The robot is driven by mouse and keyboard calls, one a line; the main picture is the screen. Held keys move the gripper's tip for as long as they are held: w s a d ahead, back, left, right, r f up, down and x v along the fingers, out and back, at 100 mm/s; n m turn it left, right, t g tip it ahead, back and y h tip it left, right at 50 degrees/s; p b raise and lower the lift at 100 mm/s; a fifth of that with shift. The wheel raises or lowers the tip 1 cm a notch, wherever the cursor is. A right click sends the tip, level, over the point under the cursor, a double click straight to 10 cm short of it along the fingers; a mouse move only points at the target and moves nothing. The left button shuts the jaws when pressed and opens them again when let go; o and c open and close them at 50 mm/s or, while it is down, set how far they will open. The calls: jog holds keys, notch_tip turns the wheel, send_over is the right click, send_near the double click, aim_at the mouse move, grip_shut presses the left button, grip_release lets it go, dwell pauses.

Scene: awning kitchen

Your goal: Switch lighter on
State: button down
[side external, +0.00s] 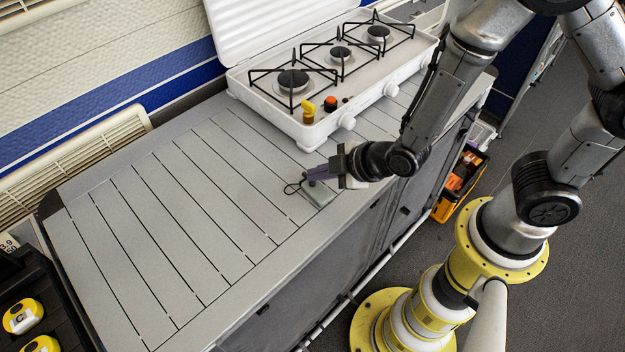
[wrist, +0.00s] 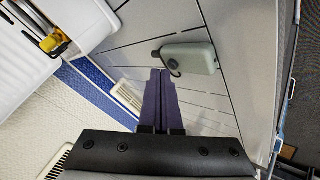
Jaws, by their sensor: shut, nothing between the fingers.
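A small grey-green box (side external: 320,196) with a dark loop at one end lies on the slatted table, near its front edge. It also shows in the wrist view (wrist: 195,58), just beyond my fingertips. My gripper (side external: 308,175) is shut and empty, its purple fingers side by side (wrist: 160,72). The fingers overlap the box's far edge in the side view; I cannot tell whether they touch it. I cannot tell which thing is the lighter.
The stove carries several black burner grates (side external: 292,80) and white front knobs, with its lid raised behind. The slatted table (side external: 150,235) is clear left of the box. A black tray with yellow items (side external: 22,316) stands at lower left. An orange bin (side external: 462,180) is on the floor.

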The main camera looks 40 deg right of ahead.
jog(key=shift+f, duration=0.25)
dwell(0.4)
jog(key=shift+r, duration=0.5)
jog(key=shift+r, duration=3)
